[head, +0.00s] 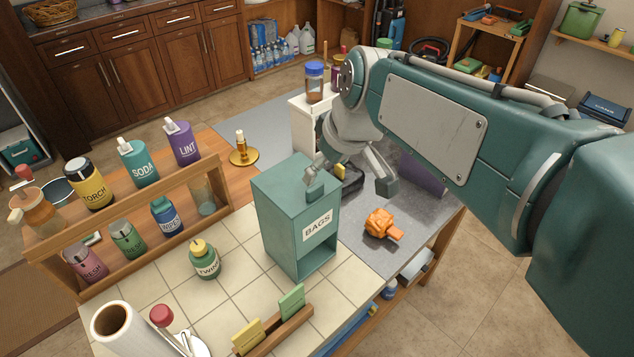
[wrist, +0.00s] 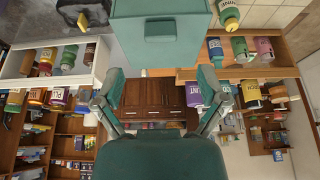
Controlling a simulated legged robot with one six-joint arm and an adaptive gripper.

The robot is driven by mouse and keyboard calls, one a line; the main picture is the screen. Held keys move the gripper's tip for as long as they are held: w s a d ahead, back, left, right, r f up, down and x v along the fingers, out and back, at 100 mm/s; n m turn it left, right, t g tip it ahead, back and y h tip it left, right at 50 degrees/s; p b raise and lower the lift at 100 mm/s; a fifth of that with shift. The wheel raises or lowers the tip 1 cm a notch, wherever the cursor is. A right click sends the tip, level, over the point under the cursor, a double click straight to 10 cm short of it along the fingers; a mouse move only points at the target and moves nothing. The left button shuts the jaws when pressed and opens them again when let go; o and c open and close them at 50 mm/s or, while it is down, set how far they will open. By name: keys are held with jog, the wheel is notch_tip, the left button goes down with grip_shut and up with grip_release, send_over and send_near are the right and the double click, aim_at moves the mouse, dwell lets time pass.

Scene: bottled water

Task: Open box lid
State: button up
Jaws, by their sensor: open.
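The box is a teal box marked BAGS (head: 297,230), standing upright on the tiled counter, with an opening low on its front. Its flat top looks closed. My gripper (head: 349,187) is open and empty at the box's upper right. One finger overlaps the box's top in the head view, and I cannot tell whether it touches. In the wrist view the box (wrist: 160,50) is at the top centre, beyond and between the spread fingers of my gripper (wrist: 162,78).
A wooden rack (head: 130,225) of labelled bottles stands to the left. A green twine jar (head: 204,262) and a wooden holder with cards (head: 275,330) are near the box. An orange object (head: 382,226) lies on the grey surface to the right. A brass candlestick-like item (head: 242,152) stands behind.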

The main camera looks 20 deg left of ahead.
aim_at(315, 186)
jog(key=x, duration=0.7)
jog(key=shift+a+f, duration=0.15)
grip_shut()
